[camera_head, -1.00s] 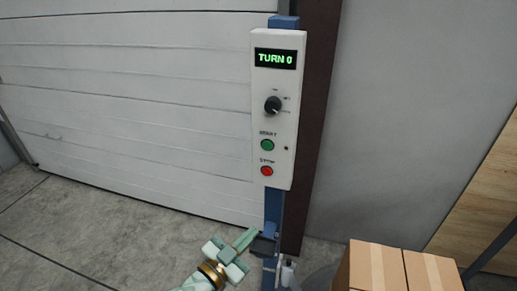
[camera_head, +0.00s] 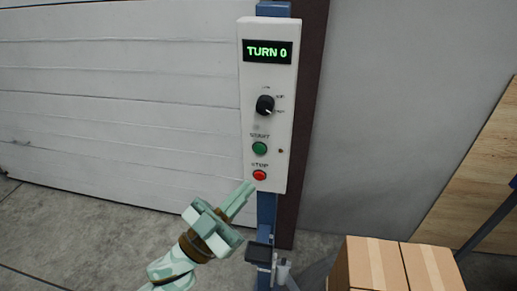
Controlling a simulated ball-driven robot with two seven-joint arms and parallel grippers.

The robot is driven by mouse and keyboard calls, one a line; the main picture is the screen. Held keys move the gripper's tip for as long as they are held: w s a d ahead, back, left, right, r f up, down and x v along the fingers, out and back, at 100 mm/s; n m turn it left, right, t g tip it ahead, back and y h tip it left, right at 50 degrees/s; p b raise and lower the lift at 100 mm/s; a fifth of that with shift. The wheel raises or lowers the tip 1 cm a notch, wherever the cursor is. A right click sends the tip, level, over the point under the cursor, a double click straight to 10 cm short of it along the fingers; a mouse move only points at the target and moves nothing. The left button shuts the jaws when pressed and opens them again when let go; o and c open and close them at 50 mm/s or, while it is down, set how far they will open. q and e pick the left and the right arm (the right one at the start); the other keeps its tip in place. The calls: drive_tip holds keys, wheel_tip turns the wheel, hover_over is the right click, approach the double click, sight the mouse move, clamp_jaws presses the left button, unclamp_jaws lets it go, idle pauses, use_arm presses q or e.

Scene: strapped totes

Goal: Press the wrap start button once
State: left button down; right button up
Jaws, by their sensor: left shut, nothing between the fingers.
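The white control panel (camera_head: 279,75) is mounted on a blue post. Its display (camera_head: 268,51) reads "TURN 0" in green. Below the display are a black rotary knob (camera_head: 265,105), the green start button (camera_head: 260,149) labelled START, and a red stop button (camera_head: 259,175) labelled STOP. A small dark dot sits right of the green button. My left gripper (camera_head: 246,191) is shut and empty, its fingertips pointing up and right, just below and left of the red button in the picture. I cannot tell how far the tips are from the panel. My right gripper is not in view.
The blue post (camera_head: 266,212) carries a dark bracket (camera_head: 259,252) low down. Strapped cardboard boxes (camera_head: 376,262) stand at the lower right, with a wooden board (camera_head: 473,175) behind. A white slatted door (camera_head: 110,90) is at the left. Concrete floor at the lower left is open.

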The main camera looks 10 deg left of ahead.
sight(259, 149)
use_arm(q)
drive_tip(key=w+b, duration=0.2)
drive_tip(key=w, duration=0.6)
drive_tip(key=shift+w, duration=0.3)
drive_tip(key=shift+w, duration=0.1)
idle(1.7)
drive_tip(key=shift+w, duration=0.3)
drive_tip(key=shift+w, duration=0.35)
idle(0.6)
drive_tip(key=shift+s, duration=0.1)
drive_tip(key=shift+s+p, duration=0.55)
drive_tip(key=shift+s, duration=0.15)
